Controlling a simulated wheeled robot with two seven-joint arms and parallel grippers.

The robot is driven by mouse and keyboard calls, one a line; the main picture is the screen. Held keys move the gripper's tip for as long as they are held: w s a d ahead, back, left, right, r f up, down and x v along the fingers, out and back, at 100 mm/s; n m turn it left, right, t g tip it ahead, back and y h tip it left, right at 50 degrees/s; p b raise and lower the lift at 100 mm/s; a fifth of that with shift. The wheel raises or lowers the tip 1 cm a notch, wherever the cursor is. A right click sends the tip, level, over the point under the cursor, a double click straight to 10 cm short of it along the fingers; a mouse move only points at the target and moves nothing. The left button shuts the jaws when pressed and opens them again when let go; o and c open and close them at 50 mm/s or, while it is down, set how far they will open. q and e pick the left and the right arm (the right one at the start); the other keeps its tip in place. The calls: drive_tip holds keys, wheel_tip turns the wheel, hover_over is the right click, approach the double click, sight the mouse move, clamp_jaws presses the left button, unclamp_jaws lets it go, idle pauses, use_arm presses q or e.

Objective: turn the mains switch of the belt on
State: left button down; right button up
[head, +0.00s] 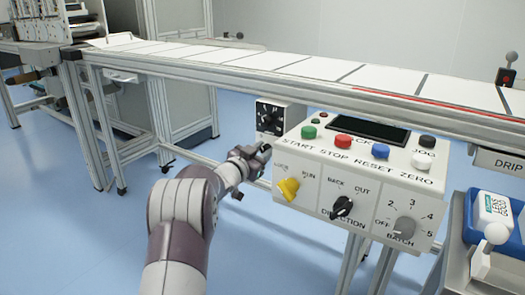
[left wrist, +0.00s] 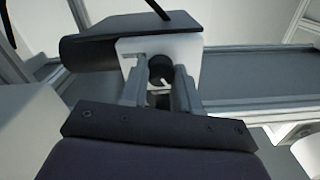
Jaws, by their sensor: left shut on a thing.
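A small box with a dark dial face (head: 270,117) and pale markings hangs under the belt frame, left of the control panel; its lettering is too small to read. My left gripper (head: 262,152) is just below this dial face in the head view. In the left wrist view the fingers (left wrist: 160,90) are shut on a black round knob (left wrist: 160,67) with a pale mark, in front of a white housing (left wrist: 128,47). The fingers partly cover the knob, so its setting cannot be read. My right gripper is not in view.
The control panel (head: 322,205) is right of my gripper, with coloured buttons, a yellow LOCK/RUN knob (head: 288,189), a black DIRECTION knob (head: 342,207) and a grey BATCH knob (head: 404,228). The belt (head: 310,67) runs above. A blue tray (head: 477,235) stands right. Floor at left is free.

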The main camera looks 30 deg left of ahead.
use_arm(q)
drive_tip(key=m, duration=0.3)
drive_tip(key=shift+f+m, duration=0.1)
drive_tip(key=shift+m, duration=0.3)
drive_tip(key=shift+d+f+m+b, duration=0.1)
drive_tip(key=shift+m+b, duration=1.2)
drive_tip(key=shift+m, duration=1.5)
drive_tip(key=shift+f+m+b, duration=0.1)
drive_tip(key=shift+m+b, duration=1.15)
drive_tip(key=shift+m, duration=1.55)
drive_tip(key=c, duration=0.8)
unclamp_jaws()
drive_tip(key=shift+r, duration=0.1)
